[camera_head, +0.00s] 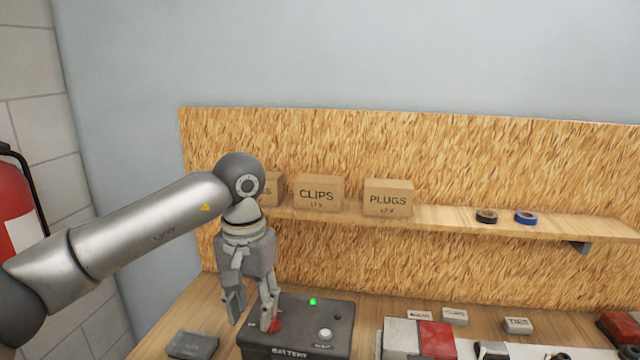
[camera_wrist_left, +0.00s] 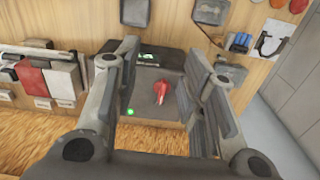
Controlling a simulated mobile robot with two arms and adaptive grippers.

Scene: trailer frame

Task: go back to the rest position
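My left gripper (camera_head: 250,312) points down over the left part of a dark battery box (camera_head: 300,312) on the workbench. Its two fingers are apart, with nothing seen between them. In the left wrist view the open fingers of the left gripper (camera_wrist_left: 165,95) frame the box (camera_wrist_left: 145,85) and a red knob or switch (camera_wrist_left: 161,90) on its top. In the head view the red part (camera_head: 275,325) is partly hidden by a finger. I cannot tell whether that finger touches it. A green light (camera_head: 312,301) is lit on the box. My right gripper is not in view.
A shelf (camera_head: 450,222) on the chipboard panel holds cardboard boxes marked CLIPS (camera_head: 318,192) and PLUGS (camera_head: 388,198) and two tape rolls, close behind the left gripper. Bins (camera_head: 437,340) stand right of the battery box. A red extinguisher (camera_head: 15,210) is at far left. Space above the shelf is clear.

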